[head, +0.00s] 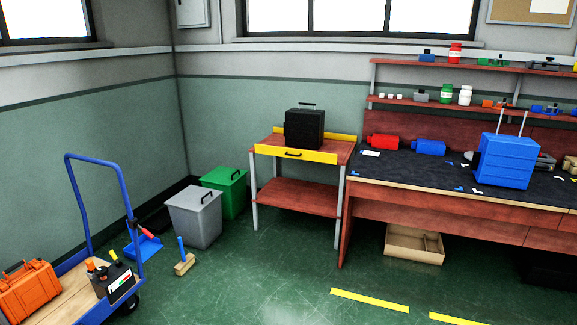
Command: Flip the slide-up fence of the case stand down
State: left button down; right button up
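The case stand (346,148) is a small red-brown table with grey legs and a lower shelf. A yellow fence panel (322,157) with a black handle runs along its front edge. The panel appears to rise above the tabletop edge, in front of the case's base. Another yellow strip (343,137) runs along the back of the top. A black ribbed case (304,128) with a raised handle stands upright on the stand, between the two yellow pieces. Neither of my grippers is in the head view.
A workbench (450,205) with a blue case (505,160) stands right of the stand. Grey (195,217) and green (226,192) bins stand left. A blue trolley (75,215) and a brush (183,262) are nearer. The floor before the stand is clear.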

aim_at(293, 155)
jog(key=i, duration=1.7)
jog(key=i+j+z, duration=0.35)
jog(key=i, duration=0.4)
jog(key=i+j+z, duration=0.4)
jog(key=i, duration=0.35)
jog(key=i+j+z, duration=0.35)
jog(key=i+j, duration=0.2)
jog(key=i, duration=0.15)
